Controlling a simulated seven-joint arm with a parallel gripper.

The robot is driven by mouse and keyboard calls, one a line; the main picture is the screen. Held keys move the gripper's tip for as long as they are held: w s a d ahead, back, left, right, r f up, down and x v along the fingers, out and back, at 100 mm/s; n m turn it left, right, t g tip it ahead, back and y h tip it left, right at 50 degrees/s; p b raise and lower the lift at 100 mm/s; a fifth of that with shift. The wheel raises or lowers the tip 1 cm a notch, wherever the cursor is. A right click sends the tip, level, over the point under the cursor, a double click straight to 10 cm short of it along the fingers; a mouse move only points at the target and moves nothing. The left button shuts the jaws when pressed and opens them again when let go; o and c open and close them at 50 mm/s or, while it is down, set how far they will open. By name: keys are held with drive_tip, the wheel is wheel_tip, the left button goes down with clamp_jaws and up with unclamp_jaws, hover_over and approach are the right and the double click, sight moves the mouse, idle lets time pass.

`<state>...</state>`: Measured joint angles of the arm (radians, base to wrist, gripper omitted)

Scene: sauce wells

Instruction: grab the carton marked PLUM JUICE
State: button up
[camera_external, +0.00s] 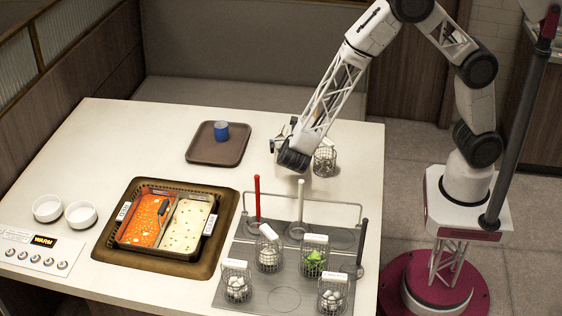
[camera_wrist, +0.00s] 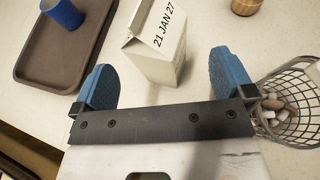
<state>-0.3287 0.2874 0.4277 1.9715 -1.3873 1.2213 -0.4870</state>
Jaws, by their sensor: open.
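A white gable-top carton (camera_wrist: 158,45) stands upright on the counter in the wrist view. The side I can read says "21 JAN 27"; no PLUM JUICE wording shows. My gripper (camera_wrist: 165,82) is open and empty, with its two blue fingers spread wide.
A wire basket of small lumps (camera_wrist: 282,108) stands close to the right finger. A brown tray (camera_external: 205,153) with a blue cup (camera_external: 221,131) lies to the left. A small tan round object (camera_wrist: 245,6) sits beyond. Wire baskets, upright handles and sauce wells (camera_external: 152,218) occupy the front.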

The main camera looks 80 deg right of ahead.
drive_tip(key=shift+x, duration=2.6)
drive_tip(key=shift+r, duration=0.1)
drive_tip(key=c, duration=1.7)
drive_tip(key=shift+w+r, duration=0.1)
drive_tip(key=shift+r, duration=4.9)
